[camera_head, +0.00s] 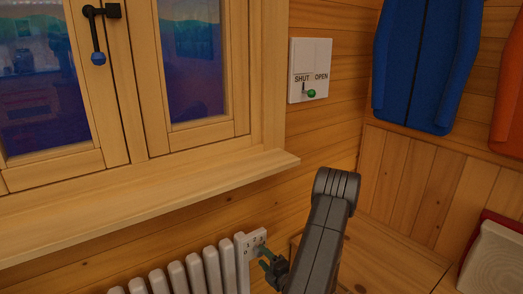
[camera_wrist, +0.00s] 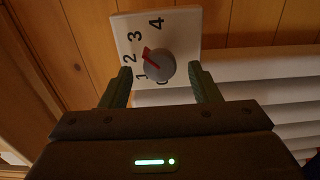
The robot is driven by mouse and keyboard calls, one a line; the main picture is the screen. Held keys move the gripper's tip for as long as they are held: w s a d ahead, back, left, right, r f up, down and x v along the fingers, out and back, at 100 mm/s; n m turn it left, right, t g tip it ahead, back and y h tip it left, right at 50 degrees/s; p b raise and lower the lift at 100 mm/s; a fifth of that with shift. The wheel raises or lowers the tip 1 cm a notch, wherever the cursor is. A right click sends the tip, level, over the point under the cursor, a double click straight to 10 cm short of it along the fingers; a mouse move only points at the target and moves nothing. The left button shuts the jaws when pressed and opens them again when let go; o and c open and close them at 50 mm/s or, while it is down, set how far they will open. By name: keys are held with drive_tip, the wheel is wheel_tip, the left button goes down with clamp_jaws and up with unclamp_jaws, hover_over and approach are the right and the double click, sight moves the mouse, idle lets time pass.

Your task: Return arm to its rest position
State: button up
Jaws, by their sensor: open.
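My gripper (camera_head: 264,258) is open at the end of my dark grey arm, in front of the radiator's dial plate (camera_head: 252,242). In the wrist view, the fingers of my gripper (camera_wrist: 160,70) stand apart on either side of a grey round knob (camera_wrist: 160,67). A gap shows between each finger and the knob, and nothing is held. The knob's red pointer aims up-left, roughly between 2 and 3 on the white numbered plate (camera_wrist: 180,25). The 0 is partly hidden by the knob. My arm is bent, with its elbow raised right of the window sill.
A white radiator (camera_head: 195,272) stands under the wooden window sill (camera_head: 150,200). A SHUT/OPEN switch plate (camera_head: 318,55) is on the wall above. A blue jacket (camera_head: 425,65) and an orange one (camera_head: 510,105) hang at right, above a wooden bench (camera_head: 385,262).

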drive_tip(key=shift+x, duration=1.05)
drive_tip(key=shift+w+a+f+n+b, duration=0.1)
drive_tip(key=shift+f+n+b, duration=0.05)
drive_tip(key=shift+n+b, duration=0.2)
drive_tip(key=n+b, duration=0.2)
drive_tip(key=n, duration=0.2)
drive_tip(key=shift+b, duration=0.4)
drive_tip(key=n+b, duration=0.3)
drive_tip(key=n, duration=0.2)
drive_tip(key=shift+f, duration=0.1)
drive_tip(key=n+b, duration=0.4)
drive_tip(key=n, duration=0.1)
drive_tip(key=shift+n, duration=0.25)
drive_tip(key=shift+n+b, duration=1.05)
drive_tip(key=shift+n, duration=0.25)
